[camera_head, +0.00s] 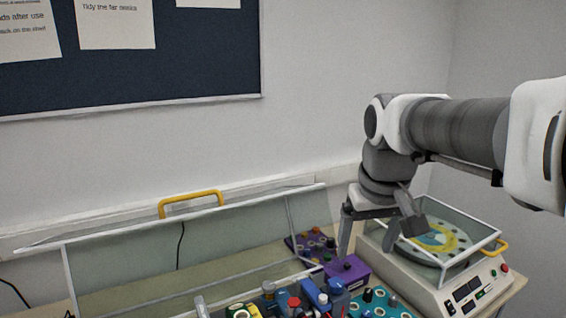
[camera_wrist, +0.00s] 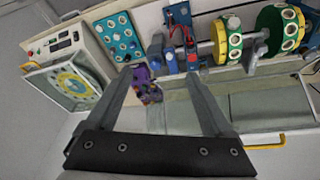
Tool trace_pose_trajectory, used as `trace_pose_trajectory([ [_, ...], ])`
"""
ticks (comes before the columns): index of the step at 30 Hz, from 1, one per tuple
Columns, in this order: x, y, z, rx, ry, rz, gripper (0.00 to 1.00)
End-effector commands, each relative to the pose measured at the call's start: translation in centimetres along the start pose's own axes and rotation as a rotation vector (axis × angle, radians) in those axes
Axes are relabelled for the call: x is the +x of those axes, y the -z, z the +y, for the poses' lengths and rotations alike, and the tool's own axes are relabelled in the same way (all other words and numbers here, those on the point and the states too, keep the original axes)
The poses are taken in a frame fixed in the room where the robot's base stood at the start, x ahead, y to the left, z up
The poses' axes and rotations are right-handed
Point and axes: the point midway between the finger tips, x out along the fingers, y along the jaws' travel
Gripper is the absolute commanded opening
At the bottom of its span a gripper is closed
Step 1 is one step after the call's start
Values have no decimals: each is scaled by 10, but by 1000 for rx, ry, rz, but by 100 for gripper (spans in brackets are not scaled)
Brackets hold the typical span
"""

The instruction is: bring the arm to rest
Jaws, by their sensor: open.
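My gripper (camera_head: 379,243) hangs at the end of my arm, which reaches in from the right in the head view. It is above the back of the bench, between the purple block and the white machine. In the wrist view my gripper (camera_wrist: 157,80) shows two dark fingers spread apart with nothing held between them. The purple block (camera_head: 347,272) lies below and close to one finger in the head view; whether they touch I cannot tell.
A white machine (camera_head: 437,291) with a clear lid and yellow disc stands at right. A clear guard with a yellow handle (camera_head: 191,203) is raised at left. A teal tray (camera_wrist: 119,38) and a shaft with green-yellow discs (camera_wrist: 228,40) show in the wrist view.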

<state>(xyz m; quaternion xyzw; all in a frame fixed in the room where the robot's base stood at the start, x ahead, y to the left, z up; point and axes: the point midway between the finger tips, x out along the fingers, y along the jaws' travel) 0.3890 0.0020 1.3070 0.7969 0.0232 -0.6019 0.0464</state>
Motion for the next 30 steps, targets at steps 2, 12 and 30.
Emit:
trace_pose_trajectory([
  [2, -5, -20, -2, 11, -2, 29, 86],
  [12, -3, -100, -8, 66, -1, 138, 86],
  [30, 16, -152, -14, 104, 8, 215, 86],
])
